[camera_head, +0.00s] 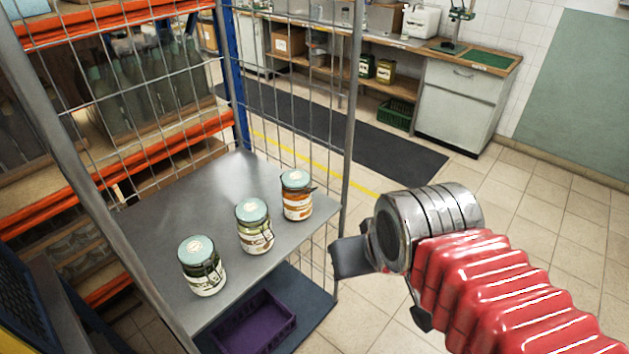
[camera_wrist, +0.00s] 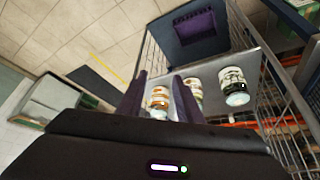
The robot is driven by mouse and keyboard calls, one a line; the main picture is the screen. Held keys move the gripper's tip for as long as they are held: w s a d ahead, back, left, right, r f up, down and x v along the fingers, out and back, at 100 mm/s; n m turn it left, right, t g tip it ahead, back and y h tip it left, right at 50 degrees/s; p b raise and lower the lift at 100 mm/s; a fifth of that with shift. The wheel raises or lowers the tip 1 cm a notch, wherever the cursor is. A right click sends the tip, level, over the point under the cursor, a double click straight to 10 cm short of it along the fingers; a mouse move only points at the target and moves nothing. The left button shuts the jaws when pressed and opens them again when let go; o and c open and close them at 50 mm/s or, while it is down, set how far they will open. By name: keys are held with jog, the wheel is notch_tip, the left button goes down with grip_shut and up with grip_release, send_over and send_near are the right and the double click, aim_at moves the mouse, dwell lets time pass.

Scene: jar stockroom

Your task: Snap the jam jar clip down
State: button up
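Three lidded glass jars stand upright in a row on a grey cart shelf (camera_head: 240,175). The right jar (camera_head: 297,196) has orange-red contents and looks like the jam jar; a small dark part juts from its right side, perhaps the clip, too small to read. My gripper (camera_head: 345,258) is right of the shelf, apart from the jars. In the wrist view, its two dark fingers (camera_wrist: 158,98) are spread and empty, with the orange jar (camera_wrist: 160,96) beyond, between them in the picture.
Wire mesh sides and grey posts (camera_head: 349,110) frame the cart. A purple crate (camera_head: 255,322) sits on its lower deck. Orange racking (camera_head: 100,180) stands at left. Tiled floor (camera_head: 560,225) is open at right, before a bench (camera_head: 462,105).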

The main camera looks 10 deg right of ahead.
jog(key=w+r+n+g, duration=0.1)
jog(key=w+r+n, duration=0.1)
jog(key=w+r, duration=0.55)
jog(key=n+g, duration=0.4)
jog(key=n, duration=0.2)
send_over(313, 190)
notch_tip(313, 190, down, 6)
jog(key=shift+w+d+f, duration=0.1)
jog(key=shift+w, duration=0.35)
jog(key=shift+f, duration=0.15)
jog(key=f, duration=1.3)
jog(key=shift+w+d+f, duration=0.15)
jog(key=shift+d+f, duration=0.1)
